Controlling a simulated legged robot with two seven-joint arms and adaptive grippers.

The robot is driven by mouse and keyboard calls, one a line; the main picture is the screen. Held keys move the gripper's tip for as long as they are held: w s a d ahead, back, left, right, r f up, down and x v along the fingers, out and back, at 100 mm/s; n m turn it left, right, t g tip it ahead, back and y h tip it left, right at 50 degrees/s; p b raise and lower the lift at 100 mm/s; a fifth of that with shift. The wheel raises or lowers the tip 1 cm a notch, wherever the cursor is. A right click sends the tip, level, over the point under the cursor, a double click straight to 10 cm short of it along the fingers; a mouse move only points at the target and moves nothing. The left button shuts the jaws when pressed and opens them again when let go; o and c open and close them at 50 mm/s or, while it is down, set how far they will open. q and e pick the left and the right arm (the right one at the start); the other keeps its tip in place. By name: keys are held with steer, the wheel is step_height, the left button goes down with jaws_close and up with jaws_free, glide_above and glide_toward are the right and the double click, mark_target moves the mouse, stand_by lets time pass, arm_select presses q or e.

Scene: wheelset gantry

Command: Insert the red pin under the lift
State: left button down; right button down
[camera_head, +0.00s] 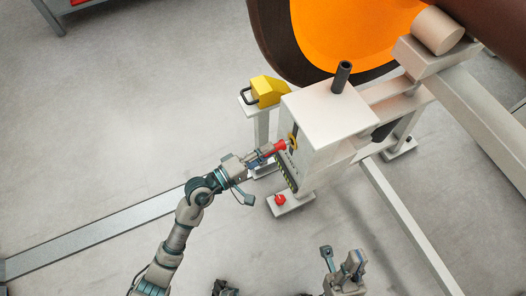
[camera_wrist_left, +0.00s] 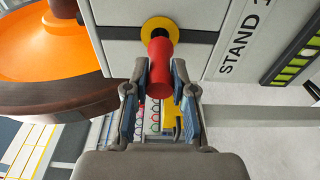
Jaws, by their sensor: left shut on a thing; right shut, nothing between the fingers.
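The red pin (camera_wrist_left: 161,66) is a red cylinder held between the fingers of my left gripper (camera_wrist_left: 160,92). Its far end meets a yellow ring (camera_wrist_left: 158,26) on the face of the pale stand; how deep it sits is hidden. In the head view, my left gripper (camera_head: 267,154) holds the red pin (camera_head: 279,147) against the side of the white lift stand (camera_head: 330,112), at the yellow ring (camera_head: 293,142). My right gripper (camera_head: 342,262) is at the bottom of the head view, shut and empty, away from the stand.
A yellow block with a dark handle (camera_head: 267,92) stands on a post left of the stand. The large orange-and-brown wheel (camera_head: 345,35) is behind. A red knob (camera_head: 280,199) is on the stand's foot. Floor rails (camera_head: 100,232) cross the open grey floor.

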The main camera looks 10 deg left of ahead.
arm_select(q)
steer(key=shift+x, duration=1.15)
steer(key=c, duration=0.9)
jaws_free()
steer(key=shift+d, duration=0.1)
steer(key=shift+s, duration=0.1)
steer(key=shift+s+a+f, duration=0.1)
steer(key=shift+s+a, duration=0.15)
steer(key=shift+a, duration=0.1)
steer(key=v, duration=1.1)
steer(key=shift+s, duration=0.1)
